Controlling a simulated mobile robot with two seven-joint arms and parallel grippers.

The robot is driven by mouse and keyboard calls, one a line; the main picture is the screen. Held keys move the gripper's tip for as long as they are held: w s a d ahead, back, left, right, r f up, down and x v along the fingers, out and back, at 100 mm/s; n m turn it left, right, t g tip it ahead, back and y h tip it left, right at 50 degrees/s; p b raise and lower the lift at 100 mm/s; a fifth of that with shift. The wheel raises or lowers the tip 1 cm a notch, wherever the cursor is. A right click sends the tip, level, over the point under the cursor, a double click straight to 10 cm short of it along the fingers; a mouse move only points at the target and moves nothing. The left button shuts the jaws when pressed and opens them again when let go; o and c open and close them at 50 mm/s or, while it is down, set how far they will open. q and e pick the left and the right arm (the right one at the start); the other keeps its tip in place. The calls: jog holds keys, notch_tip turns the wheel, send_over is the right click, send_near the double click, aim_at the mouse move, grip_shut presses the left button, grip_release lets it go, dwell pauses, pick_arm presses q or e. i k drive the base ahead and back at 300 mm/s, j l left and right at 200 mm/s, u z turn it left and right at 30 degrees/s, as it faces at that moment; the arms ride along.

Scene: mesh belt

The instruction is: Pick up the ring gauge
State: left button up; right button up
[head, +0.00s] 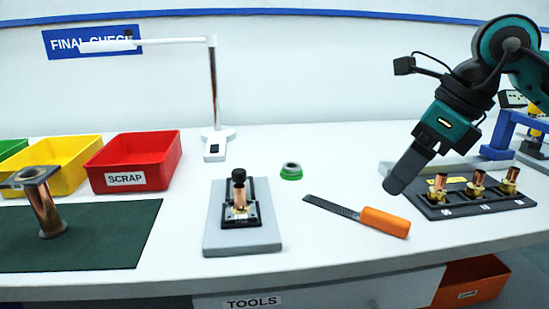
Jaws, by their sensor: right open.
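The ring gauge (291,171) looks like a small grey ring with a green base. It lies on the white table (290,215) near the middle, behind the file and right of the grey fixture. My right gripper (396,185) comes down from the upper right, its jaw pointing down and left. It is open and well to the right of the ring gauge, apart from it, near the file's handle. Its far finger is hidden from this angle. My left gripper is not in view.
A file (385,222) with an orange handle lies between ring gauge and right gripper. A black tray (480,207) with brass fittings stands right. A grey fixture (215,236), white lamp (215,95), red SCRAP bin (140,160) and green mat (110,230) stand left.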

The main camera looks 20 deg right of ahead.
aim_at(289, 168)
jog(key=i, duration=0.85)
